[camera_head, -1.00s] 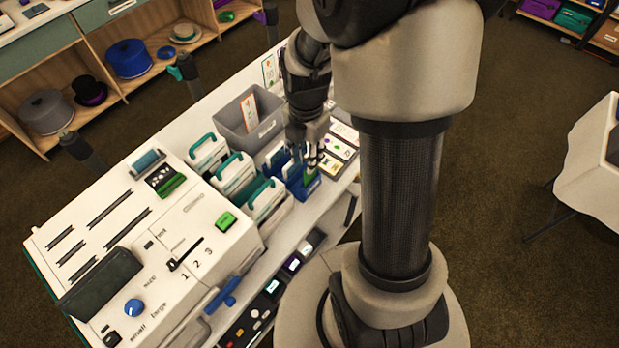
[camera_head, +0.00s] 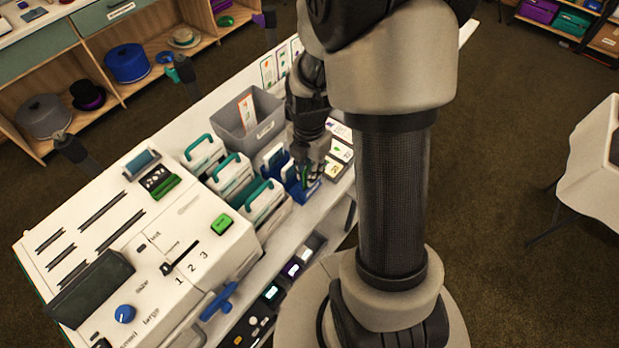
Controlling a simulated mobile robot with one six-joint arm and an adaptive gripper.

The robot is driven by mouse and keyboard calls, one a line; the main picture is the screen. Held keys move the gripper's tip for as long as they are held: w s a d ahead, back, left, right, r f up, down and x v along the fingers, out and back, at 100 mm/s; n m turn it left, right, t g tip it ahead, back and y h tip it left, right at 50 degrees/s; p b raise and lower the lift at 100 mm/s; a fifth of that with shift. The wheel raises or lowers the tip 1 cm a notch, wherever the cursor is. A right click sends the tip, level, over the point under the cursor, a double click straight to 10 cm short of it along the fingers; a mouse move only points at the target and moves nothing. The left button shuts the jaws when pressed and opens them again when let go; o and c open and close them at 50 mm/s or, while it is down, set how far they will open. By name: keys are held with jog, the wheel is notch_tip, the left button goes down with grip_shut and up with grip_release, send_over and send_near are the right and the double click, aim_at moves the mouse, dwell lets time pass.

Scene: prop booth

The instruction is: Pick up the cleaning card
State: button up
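My gripper (camera_head: 307,177) points down over a small blue holder (camera_head: 299,193) on the white counter, right of the white cases with teal handles. A narrow strip of green shows at its fingers, in or just above the holder. It may be the cleaning card, but no label can be read. The fingers hide most of it, and I cannot tell whether they are open or shut on it.
A grey bin (camera_head: 246,128) with a card in it stands behind the holder. White cases (camera_head: 234,177) stand close on the left. A white control machine (camera_head: 150,240) fills the counter's left end. Several printed cards (camera_head: 341,140) lie right of my gripper.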

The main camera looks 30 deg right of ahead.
grip_shut()
jog(key=shift+r, duration=0.1)
notch_tip(320, 180, up, 20)
jog(key=p, duration=0.6)
